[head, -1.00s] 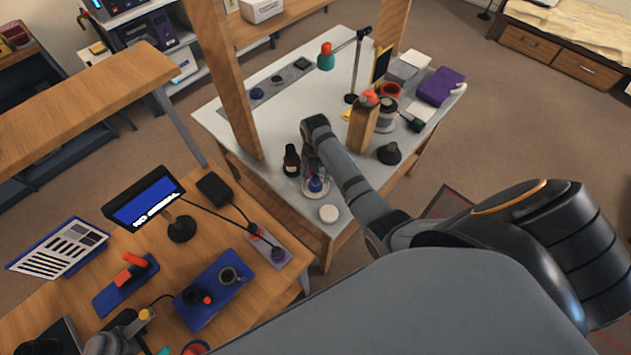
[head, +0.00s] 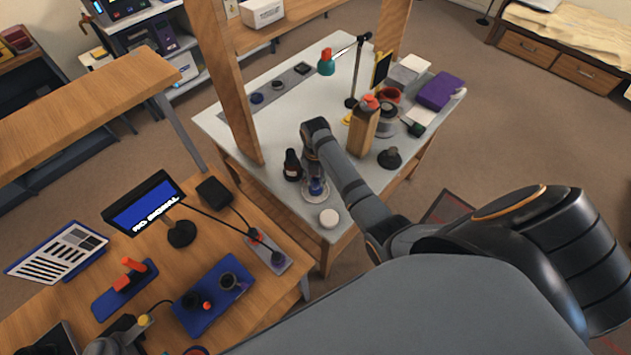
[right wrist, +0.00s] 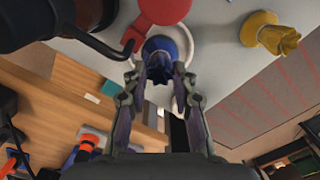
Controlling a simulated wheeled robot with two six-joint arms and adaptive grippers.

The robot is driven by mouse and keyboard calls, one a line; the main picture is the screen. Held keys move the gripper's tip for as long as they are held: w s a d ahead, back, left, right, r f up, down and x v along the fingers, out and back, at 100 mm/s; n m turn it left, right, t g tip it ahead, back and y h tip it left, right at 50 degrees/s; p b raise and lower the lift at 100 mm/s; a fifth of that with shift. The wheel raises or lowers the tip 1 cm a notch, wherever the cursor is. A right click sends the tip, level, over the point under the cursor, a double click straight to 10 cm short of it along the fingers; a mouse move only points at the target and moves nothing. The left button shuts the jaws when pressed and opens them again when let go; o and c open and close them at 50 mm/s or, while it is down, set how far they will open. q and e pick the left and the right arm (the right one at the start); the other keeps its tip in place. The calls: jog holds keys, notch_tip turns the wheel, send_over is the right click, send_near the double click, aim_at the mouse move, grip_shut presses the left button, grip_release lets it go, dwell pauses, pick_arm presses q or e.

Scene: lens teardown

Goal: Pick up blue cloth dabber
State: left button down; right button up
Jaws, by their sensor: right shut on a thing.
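The blue cloth dabber (head: 317,188) is at a small pale round dish (head: 325,196) near the front corner of the white table. It also shows in the right wrist view (right wrist: 159,56), blue and ruffled, between my fingertips. My right gripper (head: 314,176) reaches down from above and is shut on the dabber; in the right wrist view its two fingers (right wrist: 159,78) sit at either side of it. I cannot tell whether the dabber is clear of the dish. My left gripper is not in view.
A dark bottle (head: 292,166) stands close left of the gripper, and a white round piece (head: 329,218) lies in front. A yellow ruffled piece (right wrist: 270,33) shows in the wrist view.

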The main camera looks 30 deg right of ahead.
jog(key=s+d+r, duration=0.3)
jog(key=s+r, duration=0.9)
jog(key=s, duration=0.1)
jog(key=shift+s+d, duration=0.2)
jog(key=shift+s, duration=0.15)
